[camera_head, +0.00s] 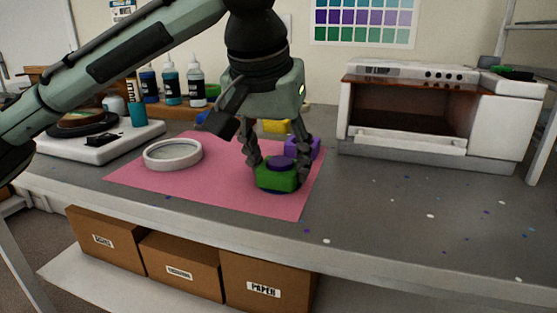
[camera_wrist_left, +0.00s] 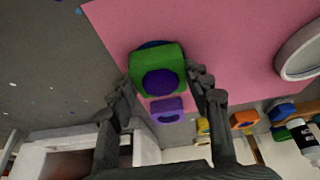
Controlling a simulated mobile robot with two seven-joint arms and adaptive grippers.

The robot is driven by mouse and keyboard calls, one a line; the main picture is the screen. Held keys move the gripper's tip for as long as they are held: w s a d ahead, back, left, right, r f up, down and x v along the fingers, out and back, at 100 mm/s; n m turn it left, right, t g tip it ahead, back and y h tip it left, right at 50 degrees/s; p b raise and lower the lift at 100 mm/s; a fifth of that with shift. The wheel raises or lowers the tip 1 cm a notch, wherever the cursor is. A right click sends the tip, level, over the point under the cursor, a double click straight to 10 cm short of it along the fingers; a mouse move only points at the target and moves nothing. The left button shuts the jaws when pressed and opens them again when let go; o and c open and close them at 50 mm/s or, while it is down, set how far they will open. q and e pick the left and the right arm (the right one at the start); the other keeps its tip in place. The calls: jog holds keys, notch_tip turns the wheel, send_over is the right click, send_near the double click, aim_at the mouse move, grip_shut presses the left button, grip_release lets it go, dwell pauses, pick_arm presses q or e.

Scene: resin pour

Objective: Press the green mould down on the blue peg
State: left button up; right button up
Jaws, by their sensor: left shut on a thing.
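The green mould (camera_head: 268,181) sits on the pink mat, with a round purple face (camera_head: 280,162) on its top. The blue peg (camera_head: 268,190) shows only as a thin blue edge beneath the mould; whether the mould is fully seated is hidden. My left gripper (camera_head: 281,174) points down with its fingers on either side of the mould, shut on it. In the left wrist view the green mould (camera_wrist_left: 144,59) lies between the fingertips, with a blue edge (camera_wrist_left: 153,43) beyond it. My right gripper is not in view.
A purple mould (camera_head: 312,147) stands close behind the green one, and a yellow one (camera_head: 276,126) farther back. A white ring-shaped dish (camera_head: 172,154) is at the left of the pink mat (camera_head: 225,193). A white oven-like box (camera_head: 410,110) stands at the right. The front right counter is mostly clear.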

pick_arm(q)
jog(key=shift+f, duration=0.15)
dwell(0.3)
jog(key=o, duration=1.7)
